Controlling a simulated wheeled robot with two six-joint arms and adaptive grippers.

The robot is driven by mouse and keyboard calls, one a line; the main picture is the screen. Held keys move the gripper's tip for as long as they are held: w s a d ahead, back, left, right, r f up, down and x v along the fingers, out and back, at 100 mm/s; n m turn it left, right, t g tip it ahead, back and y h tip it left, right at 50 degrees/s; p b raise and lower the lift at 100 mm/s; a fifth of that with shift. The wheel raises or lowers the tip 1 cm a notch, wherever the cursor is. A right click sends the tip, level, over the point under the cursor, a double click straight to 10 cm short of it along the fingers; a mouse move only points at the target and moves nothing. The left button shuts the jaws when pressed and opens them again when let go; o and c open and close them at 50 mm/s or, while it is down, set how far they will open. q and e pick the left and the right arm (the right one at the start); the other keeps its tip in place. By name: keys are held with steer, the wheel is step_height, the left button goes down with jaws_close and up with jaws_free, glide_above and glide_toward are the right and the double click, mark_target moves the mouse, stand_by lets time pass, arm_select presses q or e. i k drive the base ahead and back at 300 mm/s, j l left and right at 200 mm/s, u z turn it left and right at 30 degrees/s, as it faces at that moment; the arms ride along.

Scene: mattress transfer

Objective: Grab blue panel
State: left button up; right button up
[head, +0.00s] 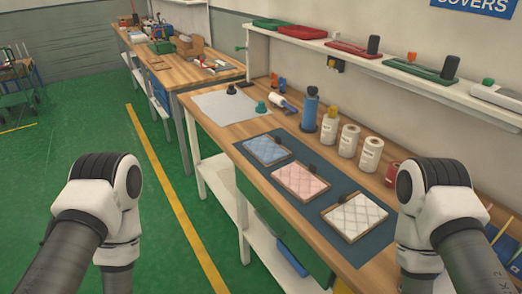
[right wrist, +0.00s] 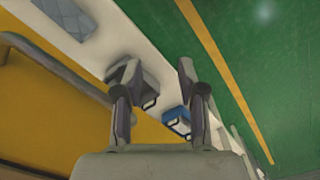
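The blue panel (head: 266,150) is a quilted rectangle in a brown frame, lying flat on a dark mat (head: 331,237) on the wooden workbench. A small dark clip or handle sits at its far edge. A pink panel (head: 300,180) and a white panel (head: 355,214) lie in a row to its right, towards the front. Both my arms show at the sides of the head view, away from the panels, with the grippers out of that picture. In the right wrist view my right gripper (right wrist: 155,75) has its two fingers apart with nothing held. My left gripper is hidden.
Bottles and white containers (head: 349,141) stand behind the panels. A white sheet (head: 229,105) lies at the bench's far end. A shelf (head: 390,75) with trays runs along the wall.

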mark_target(270, 151)
steer(key=z, duration=0.95)
steer(key=i+j+z, duration=0.15)
steer(key=j+z, duration=0.3)
steer(key=j, duration=0.2)
steer(key=j+z, duration=0.4)
steer(key=j, duration=0.2)
steer(key=j+z, duration=0.45)
steer(key=j, duration=0.25)
